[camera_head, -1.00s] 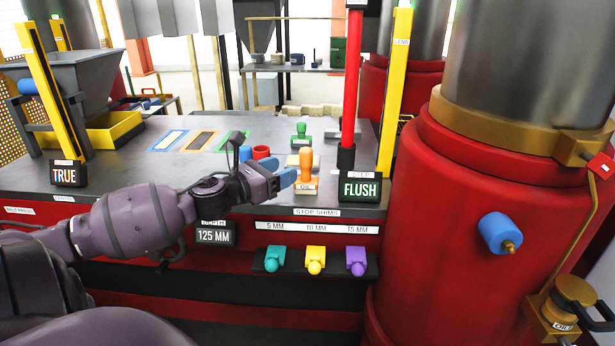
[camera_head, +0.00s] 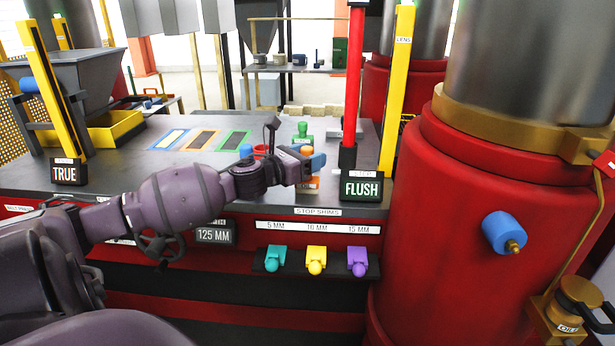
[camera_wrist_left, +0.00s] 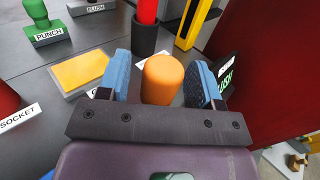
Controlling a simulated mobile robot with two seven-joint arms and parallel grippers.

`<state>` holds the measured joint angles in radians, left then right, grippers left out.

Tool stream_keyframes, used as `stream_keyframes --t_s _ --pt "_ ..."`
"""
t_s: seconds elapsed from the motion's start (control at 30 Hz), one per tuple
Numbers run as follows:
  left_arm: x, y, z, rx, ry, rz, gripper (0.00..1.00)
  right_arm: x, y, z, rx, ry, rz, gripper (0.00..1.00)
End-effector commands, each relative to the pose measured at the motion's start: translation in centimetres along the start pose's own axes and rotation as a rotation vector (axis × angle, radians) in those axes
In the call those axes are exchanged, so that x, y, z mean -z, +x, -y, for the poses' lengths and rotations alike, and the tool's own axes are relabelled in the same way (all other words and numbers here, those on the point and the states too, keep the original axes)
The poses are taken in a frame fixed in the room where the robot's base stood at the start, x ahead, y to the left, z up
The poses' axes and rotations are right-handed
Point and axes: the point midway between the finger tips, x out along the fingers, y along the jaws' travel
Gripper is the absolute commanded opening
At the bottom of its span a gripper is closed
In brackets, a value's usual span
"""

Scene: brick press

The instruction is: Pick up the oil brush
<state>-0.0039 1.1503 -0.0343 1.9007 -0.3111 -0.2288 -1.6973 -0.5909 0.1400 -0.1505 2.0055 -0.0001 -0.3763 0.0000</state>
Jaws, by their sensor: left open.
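The oil brush, with an upright orange handle (camera_head: 307,150) and a label at its base, stands on the dark press table in the head view. My left gripper (camera_head: 311,160) is at the handle and partly hides it. In the left wrist view, the rounded orange handle (camera_wrist_left: 163,80) stands between the two blue fingers of my open left gripper (camera_wrist_left: 163,72). A gap shows on each side of the handle there. The brush's lower part is hidden behind the gripper bar. My right gripper is not in view.
A green punch stamp (camera_head: 302,132) stands behind the brush. A red post (camera_head: 352,80) and the FLUSH sign (camera_head: 361,188) are close on the right. A red cup (camera_head: 261,150) is to the left. Coloured shims (camera_head: 316,261) sit on a lower front ledge.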

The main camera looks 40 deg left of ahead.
Motion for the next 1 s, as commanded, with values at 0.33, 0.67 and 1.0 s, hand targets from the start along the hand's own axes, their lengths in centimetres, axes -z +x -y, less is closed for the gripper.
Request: stream_keyframes --t_s 0.33,0.67,1.0 --pt "0.05 1.42 0.0 0.0 -0.001 -0.001 0.59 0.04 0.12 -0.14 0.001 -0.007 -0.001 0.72" --pt "0.04 1.39 0.01 0.0 0.0 -0.001 0.3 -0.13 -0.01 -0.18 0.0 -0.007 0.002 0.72" --pt "0.01 1.39 0.02 0.0 0.0 -0.001 0.0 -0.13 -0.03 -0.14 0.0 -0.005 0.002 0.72"
